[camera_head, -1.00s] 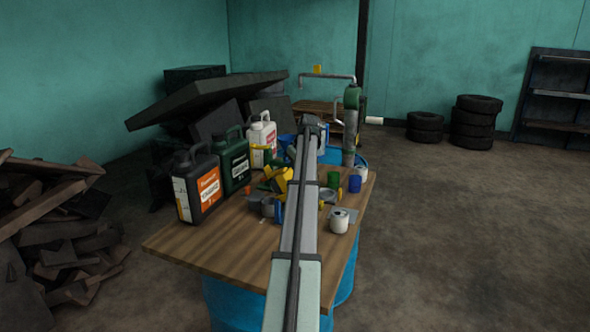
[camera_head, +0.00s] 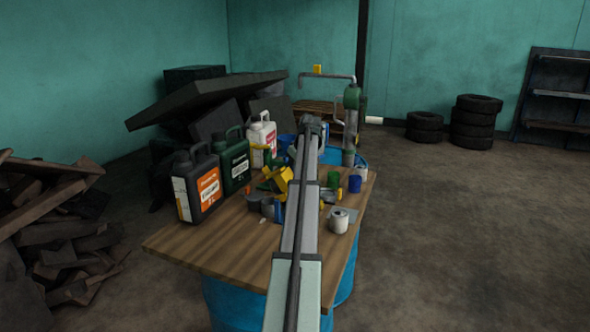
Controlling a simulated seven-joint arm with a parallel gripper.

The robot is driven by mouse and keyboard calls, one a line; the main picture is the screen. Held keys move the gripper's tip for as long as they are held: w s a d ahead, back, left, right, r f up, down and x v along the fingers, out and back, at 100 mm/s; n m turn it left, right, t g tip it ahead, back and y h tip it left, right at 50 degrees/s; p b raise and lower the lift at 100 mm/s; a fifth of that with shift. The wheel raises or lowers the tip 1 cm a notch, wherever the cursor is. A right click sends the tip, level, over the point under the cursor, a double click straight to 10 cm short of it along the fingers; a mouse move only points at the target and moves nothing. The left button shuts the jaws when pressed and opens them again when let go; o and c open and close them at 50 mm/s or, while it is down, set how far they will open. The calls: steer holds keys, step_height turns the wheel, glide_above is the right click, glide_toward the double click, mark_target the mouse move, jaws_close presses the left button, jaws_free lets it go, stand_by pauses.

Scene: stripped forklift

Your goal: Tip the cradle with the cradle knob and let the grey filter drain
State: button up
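My arm reaches up the middle of the picture over the wooden tabletop and hides part of what lies behind it. I cannot make out my gripper or its fingers. A yellow block-like part (camera_head: 283,180), tilted, shows just left of my arm among green, blue and grey parts. It may belong to the cradle; I cannot make out the knob. Small grey parts (camera_head: 266,206) sit below it, and I cannot tell if one is the grey filter. A pale grey can (camera_head: 340,220) stands upright right of my arm. I cannot see any draining.
Black (camera_head: 197,184), green (camera_head: 235,163) and white (camera_head: 263,137) jugs line the left of the wooden tabletop (camera_head: 200,246). A green cup (camera_head: 333,180) and a blue cup (camera_head: 355,184) stand at the right. A green-topped pump (camera_head: 351,98) rises behind. The near left tabletop is clear.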

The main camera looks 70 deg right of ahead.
steer(key=shift+r, duration=0.15)
steer(key=v, duration=1.3)
steer(key=shift+r, duration=0.25)
